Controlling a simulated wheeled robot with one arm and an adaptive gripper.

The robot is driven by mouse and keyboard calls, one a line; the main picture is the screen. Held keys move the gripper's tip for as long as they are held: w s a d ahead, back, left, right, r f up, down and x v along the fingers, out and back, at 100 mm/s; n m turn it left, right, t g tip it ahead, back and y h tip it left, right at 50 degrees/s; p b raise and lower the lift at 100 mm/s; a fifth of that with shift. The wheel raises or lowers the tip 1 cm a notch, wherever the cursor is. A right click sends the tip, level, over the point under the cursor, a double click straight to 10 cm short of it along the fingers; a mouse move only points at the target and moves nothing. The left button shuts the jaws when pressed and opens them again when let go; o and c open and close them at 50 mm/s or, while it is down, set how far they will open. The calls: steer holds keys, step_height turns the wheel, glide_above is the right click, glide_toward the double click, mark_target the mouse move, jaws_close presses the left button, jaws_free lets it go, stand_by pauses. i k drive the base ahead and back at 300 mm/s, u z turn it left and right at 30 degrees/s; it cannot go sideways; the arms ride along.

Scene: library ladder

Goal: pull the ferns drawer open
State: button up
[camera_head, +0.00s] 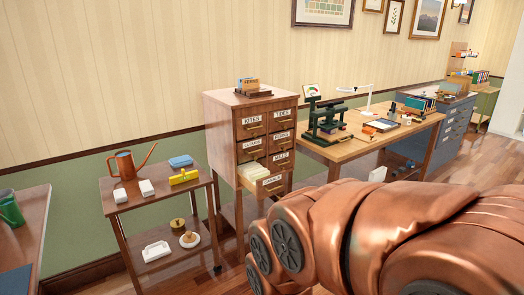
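The wooden card cabinet (222,128) stands left of centre against the wall, with two columns of labelled drawers. The ferns drawer (283,142) appears to be the middle one of the right column; its label is small and hard to read. Its front looks flush with the cabinet, so it is shut. A lower-left drawer (272,187) stands pulled out, with pale cards (252,171) showing inside. My copper-coloured arm fills the lower right foreground, to the right of and nearer than the cabinet. My gripper is out of view.
A small wooden cart (150,201) with a copper watering can (125,165) stands left of the cabinet. A wooden table (345,150) with a dark press (325,118) stands close on its right. A card tray (252,92) sits on the cabinet top.

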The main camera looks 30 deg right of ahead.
mark_target(284, 139)
steer(key=z, duration=0.55)
steer(key=i, duration=0.5)
steer(key=z, duration=0.7)
steer(key=i, duration=0.75)
steer(key=u, duration=0.55)
steer(key=i, duration=0.55)
steer(key=u, duration=0.45)
